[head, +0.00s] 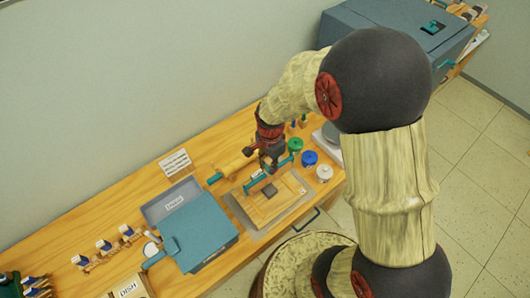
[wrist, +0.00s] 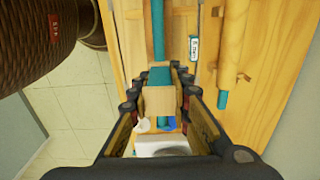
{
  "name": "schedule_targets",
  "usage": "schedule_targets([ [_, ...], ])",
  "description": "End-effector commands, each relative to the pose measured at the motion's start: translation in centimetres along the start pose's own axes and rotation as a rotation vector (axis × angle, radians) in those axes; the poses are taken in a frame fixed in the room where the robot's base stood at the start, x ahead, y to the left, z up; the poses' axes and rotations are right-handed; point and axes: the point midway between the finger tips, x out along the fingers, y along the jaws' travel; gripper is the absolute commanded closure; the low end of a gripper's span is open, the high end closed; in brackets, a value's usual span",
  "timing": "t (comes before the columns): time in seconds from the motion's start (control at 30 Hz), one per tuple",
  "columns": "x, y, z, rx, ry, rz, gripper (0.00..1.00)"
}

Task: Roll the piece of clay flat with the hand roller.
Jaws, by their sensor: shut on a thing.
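The piece of clay is a small dark grey lump (head: 269,190) on a wooden board (head: 285,204) in the head view. I cannot see it in the wrist view. My gripper (head: 268,160) is over the back edge of the board. It is shut on the hand roller, whose teal part (head: 257,181) shows just behind and left of the clay. In the wrist view a long teal bar of the hand roller (wrist: 158,30) runs up from between the fingers of my gripper (wrist: 160,100). I cannot tell whether the roller touches the clay.
A rolling pin (head: 236,164) lies behind the board and also shows in the wrist view (wrist: 232,45). Green (head: 295,145), blue (head: 310,158) and white (head: 324,173) jars stand to the right. A teal-grey box (head: 198,228) stands left.

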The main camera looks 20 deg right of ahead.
Motion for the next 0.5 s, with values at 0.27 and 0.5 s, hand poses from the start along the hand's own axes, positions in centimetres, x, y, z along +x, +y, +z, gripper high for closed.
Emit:
schedule_targets([
  [0.27, 0.9, 0.2, 0.1, -0.026, 0.0, -0.002, 1.0],
  [0.5, 2.9, 0.2, 0.1, -0.025, 0.0, -0.001, 1.0],
])
